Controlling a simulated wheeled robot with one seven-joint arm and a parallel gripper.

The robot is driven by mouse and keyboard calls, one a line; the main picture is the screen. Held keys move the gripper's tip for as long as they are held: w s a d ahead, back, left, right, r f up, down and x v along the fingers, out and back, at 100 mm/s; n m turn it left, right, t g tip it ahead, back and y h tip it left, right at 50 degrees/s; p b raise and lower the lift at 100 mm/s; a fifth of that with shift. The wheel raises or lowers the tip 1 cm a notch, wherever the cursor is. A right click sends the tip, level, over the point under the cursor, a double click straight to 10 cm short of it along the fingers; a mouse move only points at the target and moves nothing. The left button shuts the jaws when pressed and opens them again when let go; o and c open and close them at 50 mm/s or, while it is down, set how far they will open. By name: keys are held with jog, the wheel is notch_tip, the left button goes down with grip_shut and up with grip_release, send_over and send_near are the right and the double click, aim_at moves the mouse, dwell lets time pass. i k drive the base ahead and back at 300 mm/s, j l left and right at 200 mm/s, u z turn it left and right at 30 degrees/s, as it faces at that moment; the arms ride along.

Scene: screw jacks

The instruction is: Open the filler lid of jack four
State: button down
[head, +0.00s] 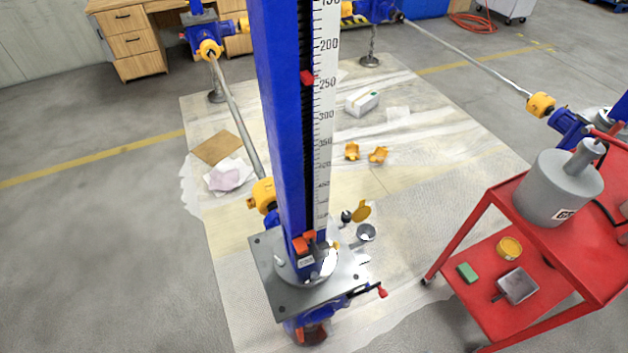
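The nearest jack stands in the middle of the head view, with a tall blue column (284,130) and a white scale (324,120) up its side. Its square grey plate (265,262) is at the foot. Right beside the column is a small grey cup (366,233), with a yellow round disc (361,211) standing tilted just behind its rim. This looks like a filler with its lid raised, though the hinge is too small to make out. A black knob (346,216) is just left of it. My gripper is not in view.
A red cart (450,230) with a grey canister (556,190) stands close on the right. Shafts with yellow couplings (540,104) run to other blue jack parts. A white box (362,102) and orange pieces (378,155) lie on the sheeted floor.

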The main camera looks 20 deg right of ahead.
aim_at(362, 213)
jog(key=i+j, duration=0.25)
jog(key=j, duration=0.15)
jog(key=i+j, duration=0.2)
jog(key=j, duration=0.2)
jog(key=i+j, duration=0.45)
jog(key=j, duration=0.3)
jog(key=i+j, duration=0.25)
jog(key=j, duration=0.15)
jog(key=i+j, duration=0.25)
jog(key=j, duration=0.15)
jog(key=i+j, duration=0.2)
jog(key=j, duration=0.2)
jog(key=i+j+z, duration=0.15)
jog(key=j+z, duration=0.15)
jog(key=z, duration=0.15)
jog(key=i+j+z, duration=0.1)
jog(key=j+z, duration=0.6)
jog(key=z, duration=0.2)
jog(key=i, duration=0.05)
